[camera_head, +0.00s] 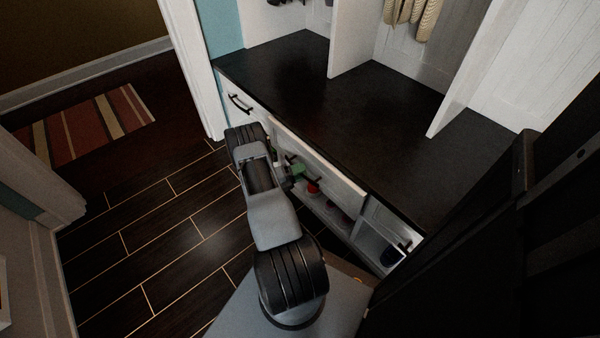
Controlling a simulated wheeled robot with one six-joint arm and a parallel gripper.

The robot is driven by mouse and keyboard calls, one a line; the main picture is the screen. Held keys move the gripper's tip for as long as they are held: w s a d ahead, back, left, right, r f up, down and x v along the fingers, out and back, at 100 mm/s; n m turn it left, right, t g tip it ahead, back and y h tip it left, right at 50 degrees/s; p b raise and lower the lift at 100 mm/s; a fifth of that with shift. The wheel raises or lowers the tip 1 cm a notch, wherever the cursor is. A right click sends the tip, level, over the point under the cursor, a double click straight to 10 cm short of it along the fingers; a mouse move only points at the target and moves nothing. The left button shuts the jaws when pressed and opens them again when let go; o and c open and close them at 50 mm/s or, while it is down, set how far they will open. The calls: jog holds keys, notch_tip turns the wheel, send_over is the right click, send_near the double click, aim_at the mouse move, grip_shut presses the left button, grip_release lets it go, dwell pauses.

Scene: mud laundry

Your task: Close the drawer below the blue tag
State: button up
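White drawers sit under a black bench top. The left drawer front (240,101) has a dark bar handle and looks roughly flush with the bench. A right drawer front (378,222) has a dark handle near the bench's right end. No blue tag can be made out. My arm reaches forward to the left part of the drawers. My gripper (288,180) is mostly hidden behind the arm near the middle panel; its fingers are not clear.
Below the middle panel, an open space (328,208) holds small green and red items. White dividers (350,40) stand on the bench top (330,100). A striped rug (90,130) lies at the left. The dark floor (160,235) left of my arm is clear.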

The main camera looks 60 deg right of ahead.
grip_shut()
dwell(0.3)
